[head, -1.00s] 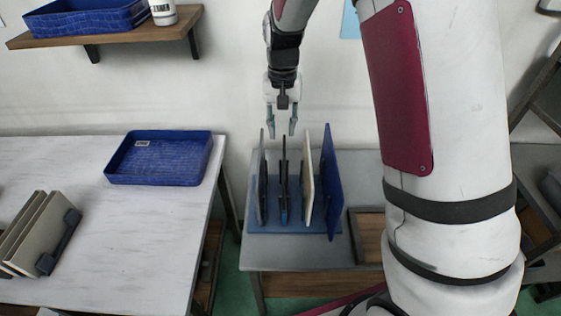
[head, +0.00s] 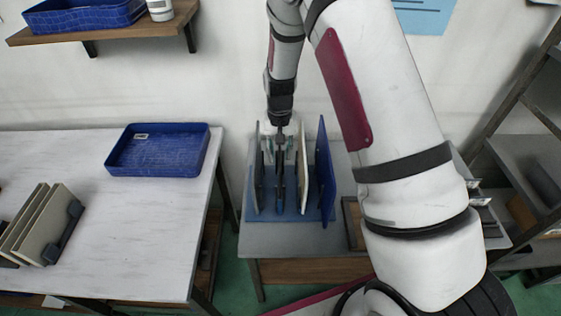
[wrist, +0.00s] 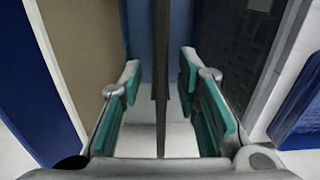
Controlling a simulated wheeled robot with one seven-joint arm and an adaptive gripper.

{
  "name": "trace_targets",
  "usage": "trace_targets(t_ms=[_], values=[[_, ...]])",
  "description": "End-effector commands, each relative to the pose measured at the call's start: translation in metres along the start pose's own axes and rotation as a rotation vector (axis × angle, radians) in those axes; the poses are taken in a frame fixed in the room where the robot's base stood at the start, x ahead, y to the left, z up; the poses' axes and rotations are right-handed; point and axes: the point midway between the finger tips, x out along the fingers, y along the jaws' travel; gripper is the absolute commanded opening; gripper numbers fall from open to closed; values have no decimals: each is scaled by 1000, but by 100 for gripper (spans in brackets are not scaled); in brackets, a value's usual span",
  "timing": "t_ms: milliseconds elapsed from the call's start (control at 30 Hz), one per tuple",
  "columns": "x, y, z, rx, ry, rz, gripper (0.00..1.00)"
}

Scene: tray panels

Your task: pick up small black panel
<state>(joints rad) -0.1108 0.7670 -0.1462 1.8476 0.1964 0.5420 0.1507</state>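The small black panel (head: 280,182) stands upright in a blue rack (head: 267,214) on the grey table. In the wrist view it is a thin dark edge (wrist: 161,60) running down the middle. My gripper (head: 278,152) points down over it. In the wrist view my open gripper (wrist: 160,100) has one teal-padded finger on each side of the panel, with a gap visible on both sides. The panel's lower part is hidden from the wrist view.
In the head view, a cream panel (head: 304,170) and a taller blue panel (head: 324,165) stand to its right, a dark grey panel (head: 256,185) to its left. These neighbours leave narrow room around the fingers. A blue tray (head: 160,155) lies on the white table (head: 110,235).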

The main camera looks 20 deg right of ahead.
Motion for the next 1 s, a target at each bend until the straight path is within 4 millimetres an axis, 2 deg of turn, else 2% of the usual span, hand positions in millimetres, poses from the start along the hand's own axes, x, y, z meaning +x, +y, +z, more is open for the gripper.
trace_targets(t_ms=[200,433,467,567,600,1000], values=[[19,-1,0,0,0,-1,30],[20,-1,-1,0,1,-1,30],[20,-1,-1,0,1,-1,25],[20,-1,-1,0,1,-1,3],[20,-1,-1,0,1,-1,0],[18,-1,-1,0,2,-1,0]])
